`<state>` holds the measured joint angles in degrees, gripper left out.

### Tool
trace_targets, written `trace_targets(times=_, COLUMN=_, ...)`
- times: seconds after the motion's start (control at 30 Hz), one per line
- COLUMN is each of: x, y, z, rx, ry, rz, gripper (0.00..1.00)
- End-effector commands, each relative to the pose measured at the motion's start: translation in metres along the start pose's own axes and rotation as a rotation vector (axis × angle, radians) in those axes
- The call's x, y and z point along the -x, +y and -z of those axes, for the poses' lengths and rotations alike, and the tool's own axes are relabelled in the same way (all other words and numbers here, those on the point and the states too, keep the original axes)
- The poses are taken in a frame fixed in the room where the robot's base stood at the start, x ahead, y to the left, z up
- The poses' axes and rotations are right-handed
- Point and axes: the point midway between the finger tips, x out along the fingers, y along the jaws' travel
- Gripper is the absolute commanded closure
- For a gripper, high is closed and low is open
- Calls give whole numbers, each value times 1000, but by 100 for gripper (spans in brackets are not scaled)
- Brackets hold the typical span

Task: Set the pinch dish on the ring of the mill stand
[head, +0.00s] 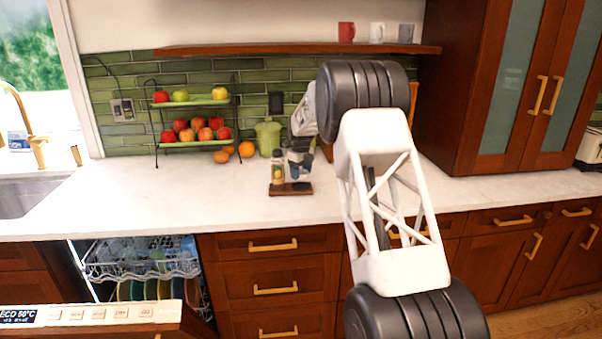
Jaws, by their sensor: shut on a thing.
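The mill stand (282,193) is a small dark wooden base on the white counter, with an upright bottle-like mill (277,170) on its left side. My gripper (299,175) points down over the right side of the stand, just right of the mill. It is shut on a small dark thing that I take to be the pinch dish; the fingers largely hide it. A dark round shape (302,187) shows low at the stand's right end. I cannot tell whether it is the ring or the dish, or whether the dish touches the stand.
Behind the stand are a green jar (268,138), a two-tier fruit rack (195,144) and loose oranges (246,149). An open dishwasher (140,262) is at lower left. The counter (130,200) is clear left of the stand. A shelf (260,49) with mugs hangs above.

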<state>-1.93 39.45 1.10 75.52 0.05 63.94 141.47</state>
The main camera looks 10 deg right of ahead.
Motion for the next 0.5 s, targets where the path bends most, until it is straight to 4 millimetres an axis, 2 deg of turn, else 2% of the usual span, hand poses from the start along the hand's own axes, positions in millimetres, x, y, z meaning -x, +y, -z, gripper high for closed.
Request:
trace_targets(times=0.4, x=0, y=0, z=0, rx=0, ry=0, rz=0, gripper=61)
trace_targets(times=0.43, x=0, y=0, z=0, rx=0, ry=0, rz=0, gripper=36)
trace_targets(times=0.5, x=0, y=0, z=0, rx=0, ry=0, rz=0, gripper=27)
